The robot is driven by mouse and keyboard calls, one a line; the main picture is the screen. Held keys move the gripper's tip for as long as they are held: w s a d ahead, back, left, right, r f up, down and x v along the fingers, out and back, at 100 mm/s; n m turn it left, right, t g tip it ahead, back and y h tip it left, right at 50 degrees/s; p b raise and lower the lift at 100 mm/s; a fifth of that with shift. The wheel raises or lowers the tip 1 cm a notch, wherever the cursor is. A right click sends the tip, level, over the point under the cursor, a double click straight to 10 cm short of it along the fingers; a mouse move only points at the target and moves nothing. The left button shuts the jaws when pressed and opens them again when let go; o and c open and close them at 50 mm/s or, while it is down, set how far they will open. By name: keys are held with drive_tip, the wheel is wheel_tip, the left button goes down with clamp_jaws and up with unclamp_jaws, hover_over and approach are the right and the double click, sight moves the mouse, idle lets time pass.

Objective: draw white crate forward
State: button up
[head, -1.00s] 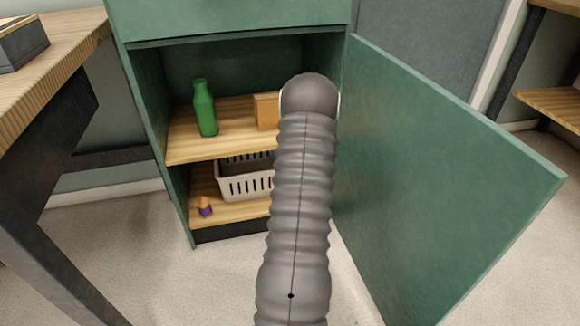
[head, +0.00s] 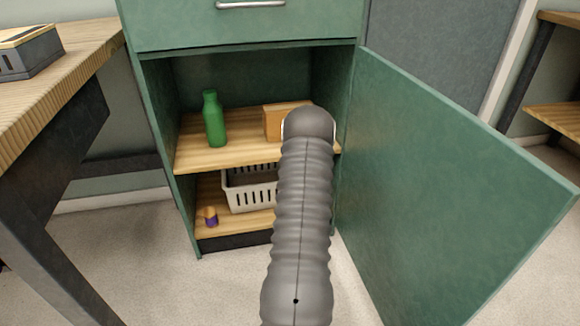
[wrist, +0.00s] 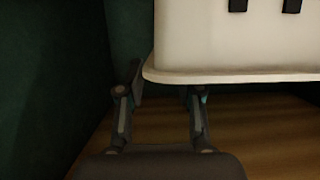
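The white crate (head: 252,197) is a slotted basket on the cabinet's lower shelf. In the head view its right part is hidden behind my arm. In the wrist view the crate's pale wall and lip (wrist: 230,50) fill the upper right. My gripper (wrist: 165,85) has its two fingers spread with a clear gap between them. The left finger stands just left of the lip's corner, and the right fingertip meets the lip's edge in the picture. I cannot tell whether either finger touches it. The gripper is hidden in the head view.
The green door (head: 450,170) stands open on the right. The upper shelf (head: 200,155) carries a green bottle (head: 215,122) and an orange-brown box (head: 275,121). A small purple and orange item (head: 211,217) sits left of the crate. A wooden table (head: 60,75) stands at left.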

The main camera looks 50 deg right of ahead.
drive_tip(key=shift+x, duration=2.45)
clamp_jaws()
